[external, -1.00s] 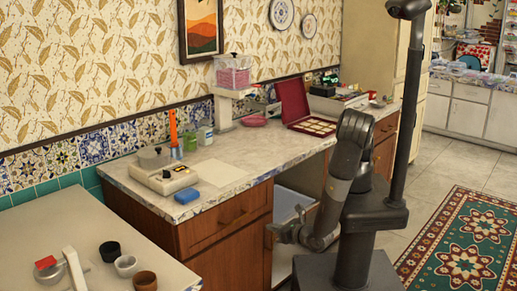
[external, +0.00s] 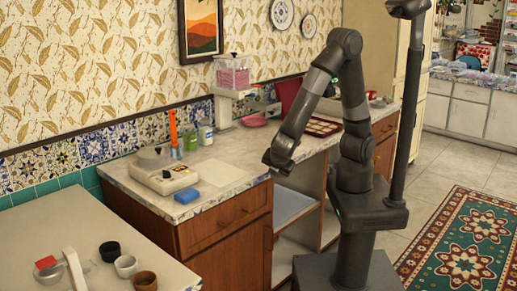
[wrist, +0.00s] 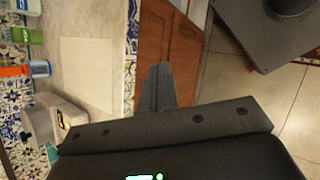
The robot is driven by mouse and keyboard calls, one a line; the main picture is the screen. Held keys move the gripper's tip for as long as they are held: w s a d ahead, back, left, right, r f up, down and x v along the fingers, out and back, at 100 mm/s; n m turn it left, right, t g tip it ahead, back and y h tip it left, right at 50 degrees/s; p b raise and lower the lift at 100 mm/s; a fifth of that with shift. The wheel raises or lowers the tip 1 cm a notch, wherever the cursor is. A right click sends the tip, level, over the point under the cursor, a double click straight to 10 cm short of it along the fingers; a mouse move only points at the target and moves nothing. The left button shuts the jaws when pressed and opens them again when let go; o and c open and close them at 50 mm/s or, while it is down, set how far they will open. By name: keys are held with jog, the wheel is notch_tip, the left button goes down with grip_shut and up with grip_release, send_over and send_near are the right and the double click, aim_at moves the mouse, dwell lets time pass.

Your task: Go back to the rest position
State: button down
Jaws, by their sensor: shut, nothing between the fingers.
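My gripper (external: 275,163) is in the external view at the front edge of the counter (external: 232,152), pointing down and to the left at the end of my bent, raised arm. In the wrist view its fingers (wrist: 158,75) are together with nothing between them, in front of the brown cabinet front (wrist: 157,38). Whether the gripper touches the counter edge cannot be told from the external view. It holds no object.
The open cupboard (external: 292,207) with a shelf lies below my gripper. On the counter are a white sheet (external: 218,173), a blue sponge-like block (external: 187,195), a pale appliance (external: 165,177), bottles (external: 206,134) and an open red case (external: 314,126).

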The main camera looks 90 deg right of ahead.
jog(key=s+d+r+m+t+y, duration=0.1)
jog(key=s+d+r+m+y, duration=0.1)
jog(key=r, duration=0.4)
jog(key=s+d+r+m+t+y, duration=0.2)
jog(key=s+r+m+y, duration=0.1)
jog(key=r+m, duration=0.3)
jog(key=s+d+r+m+t+y, duration=0.1)
jog(key=s+d+r+m+y, duration=0.2)
jog(key=r, duration=0.4)
jog(key=shift+s+m+t, duration=0.4)
jog(key=shift+s+m, duration=0.1)
jog(key=shift+s, duration=0.1)
